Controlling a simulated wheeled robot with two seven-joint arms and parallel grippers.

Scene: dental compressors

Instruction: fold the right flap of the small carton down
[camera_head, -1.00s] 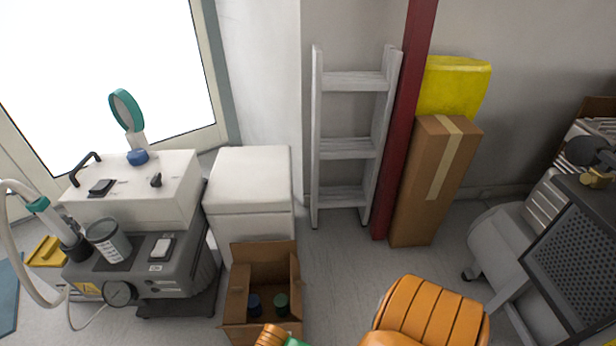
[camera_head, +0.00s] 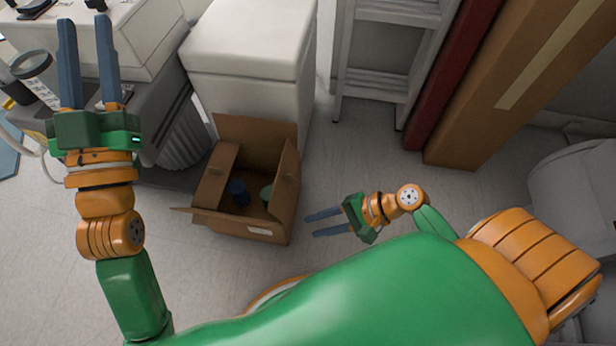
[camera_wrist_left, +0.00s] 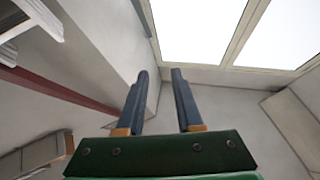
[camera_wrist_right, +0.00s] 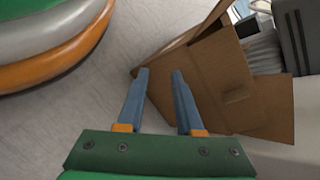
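The small carton (camera_head: 247,227) stands on the floor in the head view, its top open. Its right flap (camera_head: 287,172) stands up along the right side; the back flap (camera_head: 253,139) also stands up. A blue item (camera_head: 238,192) and a green item (camera_head: 266,193) sit inside. My right gripper (camera_head: 308,224) is open and empty, just right of the carton. In the right wrist view, the carton (camera_wrist_right: 212,75) is right ahead of the open fingers (camera_wrist_right: 160,72); contact cannot be told. My left gripper (camera_head: 82,20) is open, empty and raised at the left, away from the carton.
A white cabinet (camera_head: 245,50) stands right behind the carton, and a grey machine (camera_head: 160,120) is at its left. A ladder (camera_head: 385,60), a red post (camera_head: 455,75) and a tall carton (camera_head: 530,80) stand at the back. Floor between the carton and ladder is clear.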

